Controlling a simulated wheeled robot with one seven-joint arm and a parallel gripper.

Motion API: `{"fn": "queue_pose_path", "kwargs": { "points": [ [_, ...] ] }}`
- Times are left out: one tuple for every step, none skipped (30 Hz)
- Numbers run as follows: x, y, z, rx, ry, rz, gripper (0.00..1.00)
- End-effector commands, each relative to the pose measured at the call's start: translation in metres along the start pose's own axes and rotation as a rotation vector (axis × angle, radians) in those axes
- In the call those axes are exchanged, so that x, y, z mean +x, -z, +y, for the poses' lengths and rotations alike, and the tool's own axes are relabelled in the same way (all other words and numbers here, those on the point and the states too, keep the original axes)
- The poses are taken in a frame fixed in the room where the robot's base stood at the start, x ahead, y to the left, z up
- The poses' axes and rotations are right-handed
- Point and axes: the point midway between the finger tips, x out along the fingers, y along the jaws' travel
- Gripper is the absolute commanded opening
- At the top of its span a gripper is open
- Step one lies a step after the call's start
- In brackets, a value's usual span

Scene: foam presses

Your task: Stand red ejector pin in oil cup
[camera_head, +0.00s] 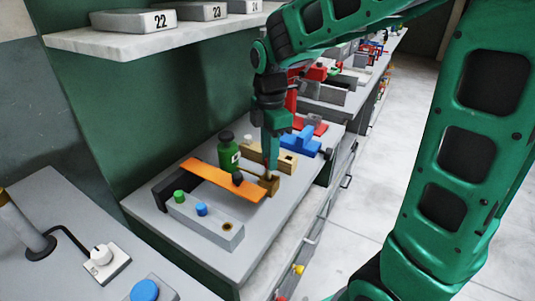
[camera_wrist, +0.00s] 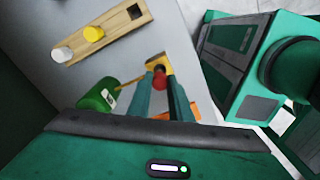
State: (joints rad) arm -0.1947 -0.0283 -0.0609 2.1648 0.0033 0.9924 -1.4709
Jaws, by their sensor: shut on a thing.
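My gripper (camera_head: 271,172) points down over the bench in the head view. In the wrist view, its two fingers (camera_wrist: 160,84) are closed around the red ejector pin (camera_wrist: 159,80), whose round red end shows between them. The pin is hidden by the fingers in the head view. A small brass-coloured oil cup (camera_head: 271,187) stands right below the fingertips; it also shows just beyond the pin in the wrist view (camera_wrist: 155,63). I cannot tell whether the pin's lower end is inside the cup or just above it.
An orange strip (camera_head: 222,178) and a green bottle (camera_head: 229,156) are close to the left of the cup. A grey block (camera_head: 208,222) with green and blue pegs lies in front. A wooden block (camera_wrist: 101,31) with white and yellow pegs and a blue part (camera_head: 301,142) lie behind.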

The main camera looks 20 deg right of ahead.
Motion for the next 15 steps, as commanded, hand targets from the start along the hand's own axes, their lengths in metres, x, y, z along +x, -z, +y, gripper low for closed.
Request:
{"fn": "queue_pose_path", "kwargs": {
  "points": [
    [0.001,0.000,0.000,0.000,0.001,0.000,0.00],
    [0.002,0.000,0.000,0.000,0.001,0.000,0.00],
    [0.003,0.000,0.000,0.000,0.001,0.000,0.00],
    [0.003,0.000,0.000,0.000,0.001,0.000,0.00],
    [0.004,0.000,0.000,0.000,0.001,0.000,0.00],
    [0.005,0.000,0.000,0.000,0.000,0.000,0.00],
    [0.005,0.000,0.000,0.000,0.000,0.000,0.00],
    [0.006,0.000,0.000,0.000,0.000,0.000,0.00],
    [0.007,0.000,0.000,0.000,0.000,0.000,0.00],
    [0.007,0.000,0.000,0.000,0.000,0.000,0.00],
    [0.008,0.000,0.000,0.000,0.000,0.000,0.00],
    [0.009,0.000,0.000,0.000,0.000,0.000,0.00],
    [0.010,0.000,0.000,0.000,0.000,0.000,0.00],
    [0.010,0.000,0.000,0.000,0.000,0.000,0.00],
    [0.011,0.000,0.000,0.000,0.000,0.000,0.00]
  ]
}}
